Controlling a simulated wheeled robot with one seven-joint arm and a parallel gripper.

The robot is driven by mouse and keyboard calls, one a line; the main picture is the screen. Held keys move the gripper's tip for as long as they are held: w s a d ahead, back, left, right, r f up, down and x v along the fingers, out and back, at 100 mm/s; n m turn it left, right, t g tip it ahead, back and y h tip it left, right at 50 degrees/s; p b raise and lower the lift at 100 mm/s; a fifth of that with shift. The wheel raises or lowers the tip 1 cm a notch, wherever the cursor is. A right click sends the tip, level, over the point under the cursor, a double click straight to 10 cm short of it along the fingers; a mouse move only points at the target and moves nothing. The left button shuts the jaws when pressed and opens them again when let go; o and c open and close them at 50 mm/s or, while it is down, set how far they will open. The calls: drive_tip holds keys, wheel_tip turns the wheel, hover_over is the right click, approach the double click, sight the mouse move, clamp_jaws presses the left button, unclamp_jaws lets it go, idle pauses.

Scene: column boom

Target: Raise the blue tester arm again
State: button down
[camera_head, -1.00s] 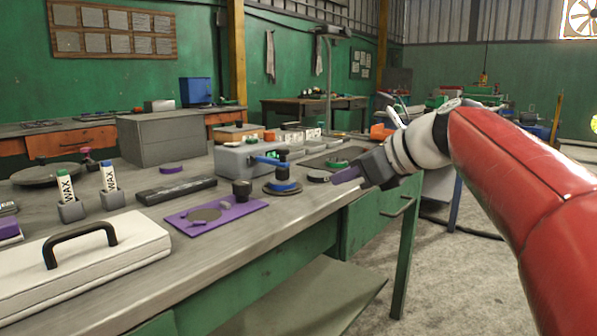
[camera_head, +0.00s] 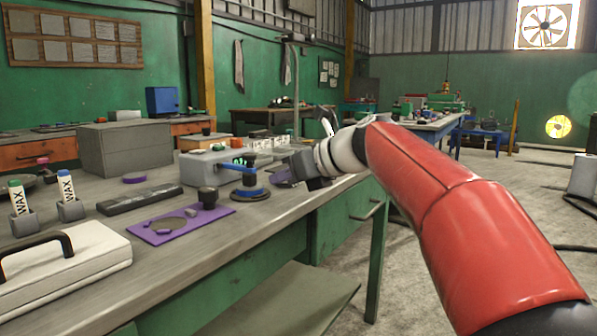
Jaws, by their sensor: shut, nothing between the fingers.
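The tester is a grey box (camera_head: 203,168) with a small lit green display, standing on the bench. A black upright piece (camera_head: 249,174) rises from that stand. The bar looks roughly level and low, though its exact join is hard to tell. My gripper (camera_head: 299,172) is to the right of the stand, over the bench's right edge area, apart from the blue arm. It is shut and empty; its fingertips are partly hard to make out.
Free floor (camera_head: 420,270) is right of the bench.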

sight(252, 168)
drive_tip(key=x, duration=0.3)
drive_tip(key=shift+w+a+r, duration=0.2)
drive_tip(key=shift+w+a+r+p, duration=0.25)
drive_tip(key=shift+w+r, duration=0.05)
drive_tip(key=shift+r, duration=0.3)
drive_tip(key=shift+w+a+r+p, duration=0.25)
drive_tip(key=shift+w+a+r, duration=0.1)
drive_tip(key=shift+r, duration=0.25)
drive_tip(key=shift+w+r, duration=0.1)
drive_tip(key=shift+r, duration=0.05)
